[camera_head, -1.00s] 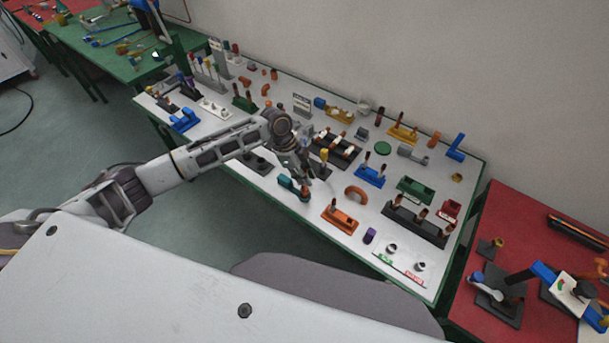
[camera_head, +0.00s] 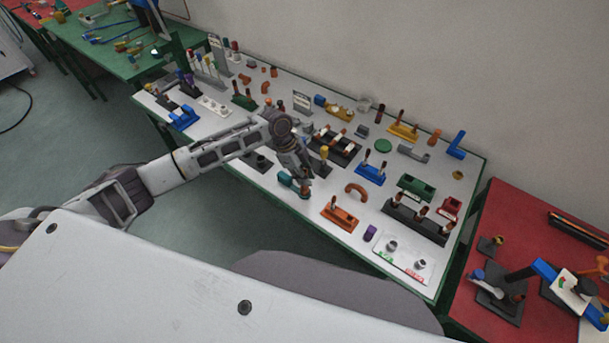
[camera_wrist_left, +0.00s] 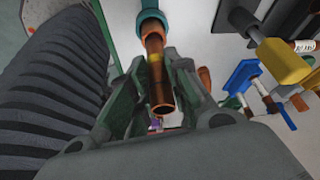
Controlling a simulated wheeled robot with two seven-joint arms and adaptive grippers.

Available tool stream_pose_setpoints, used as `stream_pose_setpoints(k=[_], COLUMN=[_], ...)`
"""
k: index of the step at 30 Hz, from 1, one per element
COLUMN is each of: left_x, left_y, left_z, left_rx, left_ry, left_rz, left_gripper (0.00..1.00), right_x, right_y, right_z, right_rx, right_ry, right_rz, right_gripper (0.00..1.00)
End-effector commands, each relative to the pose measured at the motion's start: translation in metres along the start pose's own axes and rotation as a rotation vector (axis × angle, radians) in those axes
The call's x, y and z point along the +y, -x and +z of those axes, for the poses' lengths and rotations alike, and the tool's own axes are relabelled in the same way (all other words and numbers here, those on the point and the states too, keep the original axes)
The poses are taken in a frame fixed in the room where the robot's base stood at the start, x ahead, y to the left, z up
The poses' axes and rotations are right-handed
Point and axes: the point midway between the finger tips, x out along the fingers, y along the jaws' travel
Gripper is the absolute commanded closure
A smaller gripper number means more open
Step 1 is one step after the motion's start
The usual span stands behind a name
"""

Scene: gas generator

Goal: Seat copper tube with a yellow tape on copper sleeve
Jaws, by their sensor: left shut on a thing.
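My left gripper (camera_head: 303,178) points down over the front part of the white table. In the left wrist view its fingers (camera_wrist_left: 160,95) are shut on a copper tube (camera_wrist_left: 163,98) with a yellow tape band (camera_wrist_left: 154,58). The tube's open end faces the camera. Its far end lines up with the copper sleeve (camera_wrist_left: 152,27) in a teal holder (camera_wrist_left: 150,6); I cannot tell how far it is inside. In the head view the teal holder (camera_head: 287,180) stands right beside the gripper, partly hidden by it. My right gripper is not in view.
A black base with a yellow-topped post (camera_head: 324,154) stands close behind the gripper. The white table (camera_head: 310,222) is bare just in front.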

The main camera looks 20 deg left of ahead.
Motion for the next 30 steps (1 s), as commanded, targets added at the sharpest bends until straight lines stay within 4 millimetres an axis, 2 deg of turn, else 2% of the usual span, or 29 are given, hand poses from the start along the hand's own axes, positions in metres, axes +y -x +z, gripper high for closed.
stream_pose_setpoints(k=[12,13,18,30], left_x=[0.0,-0.0001,-0.0001,-0.0002], left_y=[-0.0062,-0.006,-0.0056,-0.004], left_z=[0.0026,0.0026,0.0024,0.0025], left_rx=[0.0,0.0,0.0,0.0], left_ry=[0.0,0.0,0.0,0.0], left_rz=[0.0,0.0,0.0,0.0], left_gripper=[0.99,0.79,0.57,0.56], right_x=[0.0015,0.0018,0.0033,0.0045], right_y=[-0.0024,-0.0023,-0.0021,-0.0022], right_z=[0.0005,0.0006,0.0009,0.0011], right_rx=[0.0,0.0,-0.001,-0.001], right_ry=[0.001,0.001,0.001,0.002], right_rz=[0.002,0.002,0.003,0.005], right_gripper=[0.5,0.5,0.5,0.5])
